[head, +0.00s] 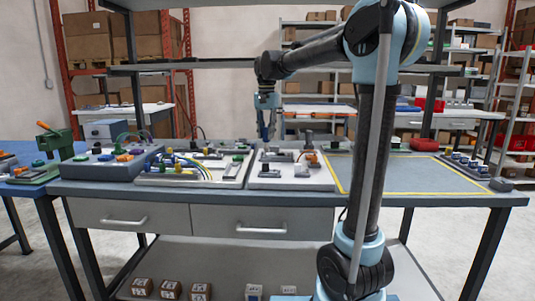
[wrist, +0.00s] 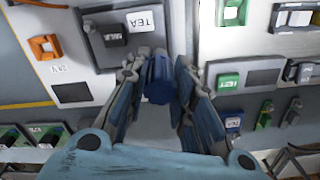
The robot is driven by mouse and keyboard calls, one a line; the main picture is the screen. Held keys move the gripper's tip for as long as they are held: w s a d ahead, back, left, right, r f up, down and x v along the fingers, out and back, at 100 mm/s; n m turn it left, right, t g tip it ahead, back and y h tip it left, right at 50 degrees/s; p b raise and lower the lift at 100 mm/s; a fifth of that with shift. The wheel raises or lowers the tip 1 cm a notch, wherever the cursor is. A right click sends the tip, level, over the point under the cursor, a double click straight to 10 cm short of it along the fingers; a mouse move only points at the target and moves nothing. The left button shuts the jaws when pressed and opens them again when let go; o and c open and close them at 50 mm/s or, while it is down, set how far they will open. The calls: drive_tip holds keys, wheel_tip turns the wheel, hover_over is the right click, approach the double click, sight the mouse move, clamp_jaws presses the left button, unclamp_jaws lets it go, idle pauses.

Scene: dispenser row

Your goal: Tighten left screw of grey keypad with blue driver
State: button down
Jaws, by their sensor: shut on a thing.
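My gripper (head: 266,128) hangs above the bench, near the gap between the two middle panels. In the wrist view my gripper (wrist: 160,72) is shut on a blue cylindrical handle, the blue driver (wrist: 159,88), seen nearly end-on. Its tip is hidden. Beyond it in the wrist view is a grey unit (wrist: 151,40) with a dark block and a white label reading TEA. I cannot tell whether this unit is the grey keypad, and no left screw is clear. The driver appears apart from the panels.
The white panel (head: 292,184) carries grey fixtures and an orange part (wrist: 45,46). Another board (head: 190,180) with coloured wires and green parts is left of it. A grey box (head: 108,165) stands further left. The yellow-outlined area (head: 400,175) at right is mostly clear.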

drive_tip(key=m, duration=0.3)
drive_tip(key=shift+m, duration=0.3)
drive_tip(key=m, duration=1.1)
drive_tip(key=shift+m, duration=0.3)
drive_tip(key=shift+r, duration=0.8)
